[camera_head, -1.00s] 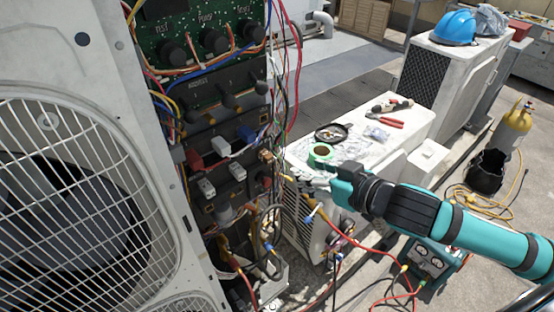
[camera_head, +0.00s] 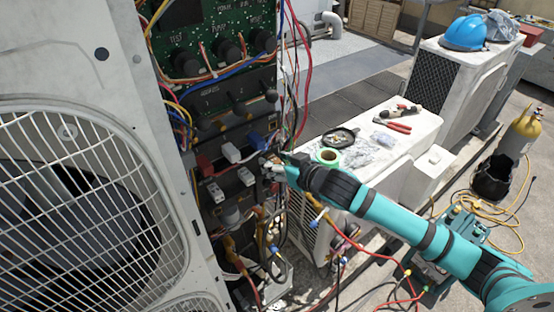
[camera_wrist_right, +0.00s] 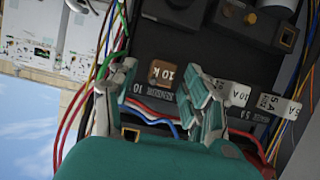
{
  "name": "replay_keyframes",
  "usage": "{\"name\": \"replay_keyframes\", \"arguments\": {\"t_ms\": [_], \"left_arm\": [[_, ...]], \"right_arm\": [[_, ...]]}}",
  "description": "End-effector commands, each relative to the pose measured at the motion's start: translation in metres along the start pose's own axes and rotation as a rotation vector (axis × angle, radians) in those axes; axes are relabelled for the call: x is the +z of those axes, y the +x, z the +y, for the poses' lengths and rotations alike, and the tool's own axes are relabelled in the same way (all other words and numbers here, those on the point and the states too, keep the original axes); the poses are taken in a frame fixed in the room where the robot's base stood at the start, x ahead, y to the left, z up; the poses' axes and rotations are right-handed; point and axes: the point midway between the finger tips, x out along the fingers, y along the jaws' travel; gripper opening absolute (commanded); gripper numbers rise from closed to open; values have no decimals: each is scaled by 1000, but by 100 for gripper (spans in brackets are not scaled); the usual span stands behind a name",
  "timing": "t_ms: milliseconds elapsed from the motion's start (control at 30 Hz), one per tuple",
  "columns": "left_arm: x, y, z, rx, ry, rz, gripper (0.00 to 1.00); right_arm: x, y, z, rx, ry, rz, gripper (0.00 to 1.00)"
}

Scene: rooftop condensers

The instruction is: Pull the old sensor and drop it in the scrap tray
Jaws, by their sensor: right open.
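The sensor is a small brown block marked "10 K" (camera_wrist_right: 164,74), seated in the dark panel above a label reading "SENSOR" in the right wrist view. My right gripper (camera_wrist_right: 160,80) is open, with one finger on each side of the block and a visible gap to each. In the head view my right gripper (camera_head: 270,163) is at the panel's right edge and hides the sensor. A dark round dish (camera_head: 353,131) lies on the white unit to the right; I cannot tell whether it is the scrap tray. My left gripper is not in view.
Loose wires (camera_head: 288,75) hang along the cabinet's right edge, close to my right gripper. Green tape (camera_head: 327,156) and red-handled pliers (camera_head: 399,127) lie on the white unit. White and blue plugs sit left of my gripper.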

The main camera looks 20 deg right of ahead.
Motion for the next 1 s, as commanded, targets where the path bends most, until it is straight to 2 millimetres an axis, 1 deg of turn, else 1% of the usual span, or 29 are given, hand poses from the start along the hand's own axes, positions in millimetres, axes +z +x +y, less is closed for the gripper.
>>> {"name": "replay_keyframes", "arguments": {"t_ms": [300, 600, 700, 733, 767, 900, 933, 1000], "left_arm": [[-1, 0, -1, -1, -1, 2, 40], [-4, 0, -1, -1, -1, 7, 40], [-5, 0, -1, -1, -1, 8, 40], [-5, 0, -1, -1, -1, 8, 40], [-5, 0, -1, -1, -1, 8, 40], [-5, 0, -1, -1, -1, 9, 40], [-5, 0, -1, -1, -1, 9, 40], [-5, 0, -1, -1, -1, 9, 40]], "right_arm": [[0, 2, 0, 0, -1, 1, 50], [0, 2, 0, 0, 0, 1, 11], [0, 2, 0, 0, 0, 0, 0], [0, 2, 0, 0, 0, 0, 0], [0, 2, 0, 0, 0, 0, 20], [0, 2, 0, 0, 0, 0, 2], [0, 2, 0, 0, 0, 0, 0], [0, 2, 0, 0, 0, 0, 0]]}}
